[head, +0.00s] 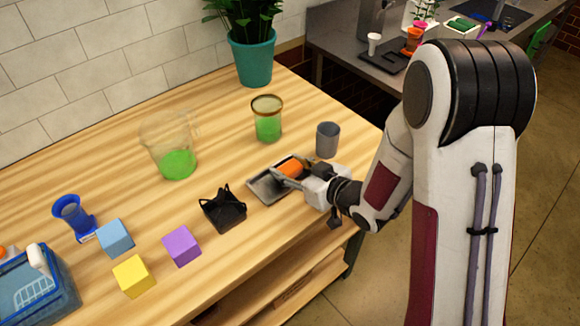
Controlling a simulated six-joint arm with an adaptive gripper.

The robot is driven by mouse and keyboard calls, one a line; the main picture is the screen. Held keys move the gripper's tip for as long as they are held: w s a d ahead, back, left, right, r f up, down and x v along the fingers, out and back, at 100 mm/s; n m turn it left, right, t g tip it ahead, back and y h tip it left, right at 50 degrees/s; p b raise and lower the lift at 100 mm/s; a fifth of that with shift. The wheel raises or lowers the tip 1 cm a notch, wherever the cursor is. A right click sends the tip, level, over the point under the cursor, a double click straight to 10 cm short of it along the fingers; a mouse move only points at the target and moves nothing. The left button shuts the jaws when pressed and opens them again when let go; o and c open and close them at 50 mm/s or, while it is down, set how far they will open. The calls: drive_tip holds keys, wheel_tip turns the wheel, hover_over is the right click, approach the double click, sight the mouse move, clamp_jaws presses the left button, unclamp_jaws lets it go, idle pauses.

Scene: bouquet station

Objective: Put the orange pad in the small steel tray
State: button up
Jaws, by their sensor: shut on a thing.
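The orange pad (291,168) shows at the fingers of my gripper (284,174), over the small steel tray (262,192). My gripper is shut on the orange pad, and its fingers hide part of it. I cannot tell whether the pad touches the tray floor or is held just above it. The tray lies on the wooden table near its right front edge, and my gripper and wrist cover its right side.
A grey cup (328,140) stands just behind my gripper. A black holder (223,208) is left of the tray. A green-filled jar (267,119), a clear jug (172,150) and purple (182,246), yellow (134,276) and blue (116,238) cubes stand farther off.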

drive_tip(key=shift+f, duration=0.15)
drive_tip(key=o, duration=1)
drive_tip(key=shift+s+d+r, duration=0.15)
drive_tip(key=shift+r, duration=0.1)
drive_tip(key=shift+v, duration=3.5)
